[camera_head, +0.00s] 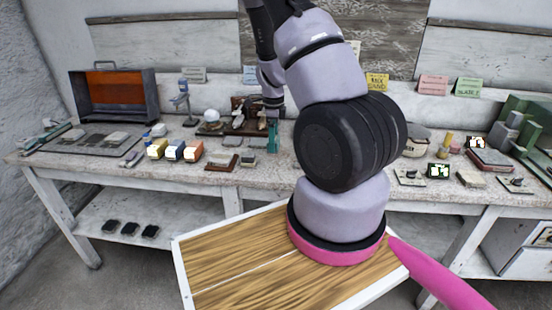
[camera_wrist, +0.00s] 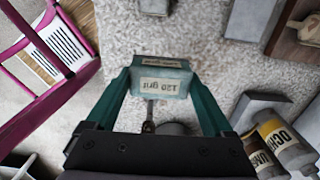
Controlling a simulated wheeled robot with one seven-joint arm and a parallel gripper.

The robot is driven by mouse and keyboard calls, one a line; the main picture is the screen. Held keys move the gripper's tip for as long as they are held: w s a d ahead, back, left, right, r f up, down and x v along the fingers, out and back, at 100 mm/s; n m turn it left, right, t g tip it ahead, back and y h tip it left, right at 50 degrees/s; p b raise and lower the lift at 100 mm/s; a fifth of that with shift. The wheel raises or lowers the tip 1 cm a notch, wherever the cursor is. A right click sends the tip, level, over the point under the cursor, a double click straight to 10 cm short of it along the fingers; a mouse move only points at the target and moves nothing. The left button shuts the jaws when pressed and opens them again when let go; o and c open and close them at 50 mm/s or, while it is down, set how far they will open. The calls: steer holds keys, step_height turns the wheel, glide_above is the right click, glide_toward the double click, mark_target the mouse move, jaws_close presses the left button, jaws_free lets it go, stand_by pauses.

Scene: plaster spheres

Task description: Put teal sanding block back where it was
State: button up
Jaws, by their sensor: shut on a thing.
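The teal sanding block (camera_wrist: 163,88) is between the two teal fingers of my gripper (camera_wrist: 158,76) in the wrist view. Its pale "120 grit" label reads upside down there. My gripper is shut on it above the speckled bench top; I cannot tell whether the block touches the bench. In the head view the block (camera_head: 272,140) shows small and upright under my gripper (camera_head: 272,122), near the middle of the workbench (camera_head: 120,175).
An open case with an orange inside (camera_head: 115,92) is at far left.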

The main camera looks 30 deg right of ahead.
mark_target(274, 164)
steer(key=shift+f, duration=3.1)
steer(key=shift+f, duration=0.1)
steer(key=o, duration=1.2)
